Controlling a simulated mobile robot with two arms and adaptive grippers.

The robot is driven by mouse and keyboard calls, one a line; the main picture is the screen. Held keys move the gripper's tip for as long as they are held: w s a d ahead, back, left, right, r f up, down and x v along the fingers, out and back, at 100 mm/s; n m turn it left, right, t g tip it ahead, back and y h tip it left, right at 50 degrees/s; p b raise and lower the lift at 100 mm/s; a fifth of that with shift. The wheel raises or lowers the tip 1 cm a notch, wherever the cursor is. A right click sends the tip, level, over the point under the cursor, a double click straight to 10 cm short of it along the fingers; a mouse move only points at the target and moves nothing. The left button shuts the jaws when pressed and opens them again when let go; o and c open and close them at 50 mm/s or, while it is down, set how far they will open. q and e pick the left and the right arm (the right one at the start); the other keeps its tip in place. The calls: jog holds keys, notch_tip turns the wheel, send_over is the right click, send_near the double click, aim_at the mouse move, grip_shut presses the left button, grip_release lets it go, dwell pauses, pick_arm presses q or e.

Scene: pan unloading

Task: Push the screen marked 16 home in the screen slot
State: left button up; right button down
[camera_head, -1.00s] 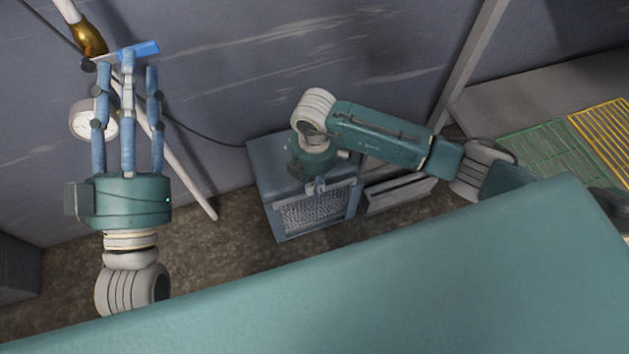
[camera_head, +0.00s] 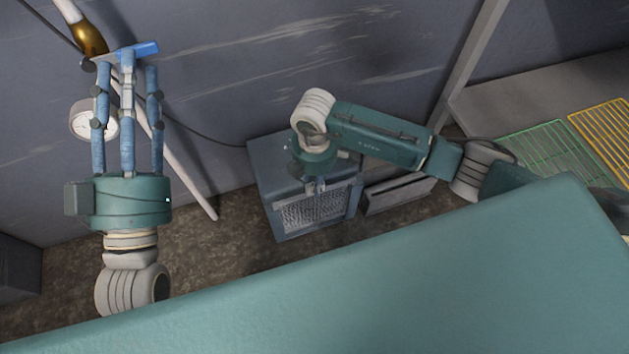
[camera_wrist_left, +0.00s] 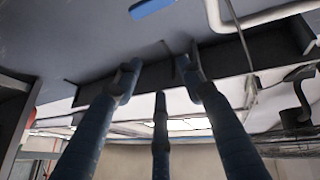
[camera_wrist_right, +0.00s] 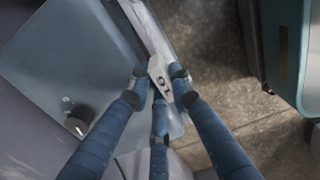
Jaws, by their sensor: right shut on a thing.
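A mesh screen (camera_head: 315,208) shows at the front face of a blue-grey box (camera_head: 265,165) on the floor. I cannot read a number on it, nor tell how deep it sits. My right gripper (camera_head: 317,186) is above the screen's top edge, pointing down. In the right wrist view its fingers are closed on a small metal tab (camera_wrist_right: 160,77) at the screen's edge. My left gripper (camera_head: 127,66) is raised at the wall, far left of the box. Its fingers are spread and look empty, close to a blue handle (camera_head: 140,51). This handle also shows in the left wrist view (camera_wrist_left: 150,8).
A grey panel (camera_head: 398,194) leans just right of the box. Green (camera_head: 545,155) and yellow (camera_head: 605,130) grates lie at the right. A pale pipe (camera_head: 180,170) slants down the wall near a round gauge (camera_head: 82,122). A black knob (camera_wrist_right: 80,118) stands on the box top.

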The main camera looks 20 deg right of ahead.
pick_arm(q)
jog(key=shift+w+f+g+y+p, duration=0.15)
jog(key=shift+w+f+g+y, duration=0.2)
jog(key=shift+f, duration=0.45)
jog(key=shift+w+f+g+y+p, duration=0.15)
jog(key=shift+w+f+g, duration=0.25)
jog(key=shift+f, duration=0.4)
pick_arm(e)
jog(key=shift+r, duration=0.1)
pick_arm(q)
jog(key=shift+s+r+h, duration=0.2)
jog(key=shift+r+h, duration=0.1)
jog(key=shift+r, duration=0.15)
dwell(0.4)
pick_arm(e)
jog(key=c, duration=1.5)
grip_release()
notch_tip(320, 180, up, 12)
jog(key=shift+f, duration=0.1)
jog(key=shift+f, duration=0.1)
